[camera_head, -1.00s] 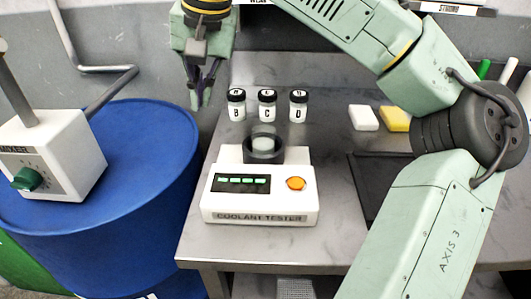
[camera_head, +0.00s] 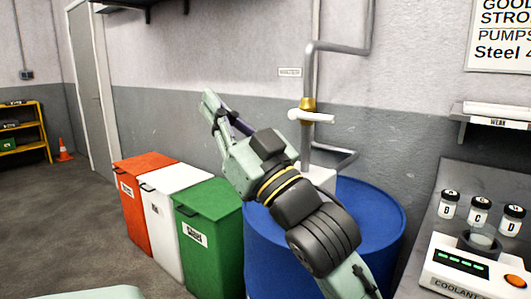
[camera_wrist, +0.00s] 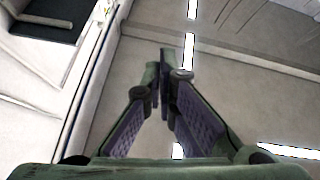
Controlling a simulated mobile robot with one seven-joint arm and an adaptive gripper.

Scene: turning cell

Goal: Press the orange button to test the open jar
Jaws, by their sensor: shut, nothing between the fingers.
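The coolant tester (camera_head: 440,270) is a white box at the lower right of the head view, partly cut off by the frame. Its orange button (camera_head: 513,281) shows near the right edge, beside a dark display (camera_head: 462,261) with green lit segments. My gripper (camera_head: 208,98) is shut and empty, raised well to the left of the tester and away from the button. The wrist view shows the closed fingers (camera_wrist: 165,58) and no tester.
Lidded jars B (camera_head: 447,206), C (camera_head: 478,213) and D (camera_head: 510,220) stand behind the tester. A blue drum (camera_head: 385,215), pipe (camera_head: 309,80) and green (camera_head: 222,215), white (camera_head: 165,215) and red bins (camera_head: 128,190) stand left of the bench. Floor at left is open.

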